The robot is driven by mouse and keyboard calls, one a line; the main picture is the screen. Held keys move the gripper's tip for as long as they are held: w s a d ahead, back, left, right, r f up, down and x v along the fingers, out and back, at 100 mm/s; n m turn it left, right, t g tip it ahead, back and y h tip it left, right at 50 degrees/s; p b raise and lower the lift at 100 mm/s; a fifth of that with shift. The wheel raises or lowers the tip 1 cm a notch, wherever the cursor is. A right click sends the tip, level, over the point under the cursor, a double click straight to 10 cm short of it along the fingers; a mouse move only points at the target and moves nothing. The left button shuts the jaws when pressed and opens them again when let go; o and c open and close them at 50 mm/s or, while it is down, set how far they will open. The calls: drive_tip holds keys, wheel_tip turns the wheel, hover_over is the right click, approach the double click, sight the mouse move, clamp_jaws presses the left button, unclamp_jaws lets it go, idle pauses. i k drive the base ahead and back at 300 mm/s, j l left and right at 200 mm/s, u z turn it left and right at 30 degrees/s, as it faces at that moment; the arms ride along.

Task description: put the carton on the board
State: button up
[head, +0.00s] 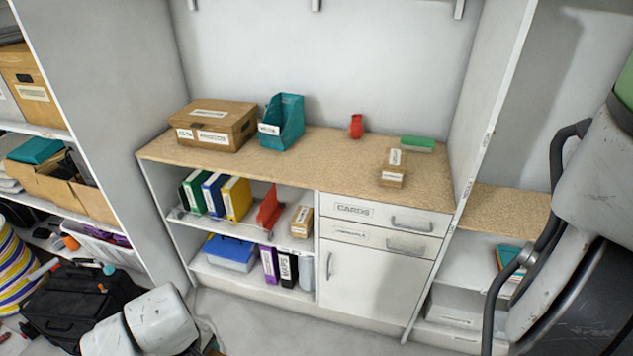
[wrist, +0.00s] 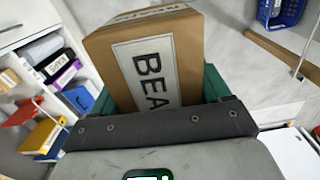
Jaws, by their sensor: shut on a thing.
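A brown carton (wrist: 175,55) with a white label reading "BEA", the rest hidden, fills the middle of the wrist view. My gripper (wrist: 160,90) is shut on it, with green finger parts at both sides of it. The carton's lower end is hidden behind the dark bar of my gripper. In the head view I cannot make out my gripper or the held carton. No thing is plainly marked as the board. A tan wooden top (head: 300,160) spans the low cabinet, and a flat green item (head: 418,143) lies at its back right.
On the wooden top stand a brown box (head: 215,125), a teal file holder (head: 283,120), a red cup (head: 356,126) and a small brown box (head: 393,168). Its front middle is clear. Tall side panels (head: 490,140) flank it. A blue basket (wrist: 282,12) shows in the wrist view.

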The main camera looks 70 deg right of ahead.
sight(544, 220)
drive_tip(key=k+z, duration=0.25)
drive_tip(key=z, duration=0.25)
drive_tip(key=k+z, duration=0.3)
drive_tip(key=z, duration=0.15)
drive_tip(key=k+l+z, duration=0.15)
drive_tip(key=z, duration=0.35)
drive_tip(key=k, duration=0.1)
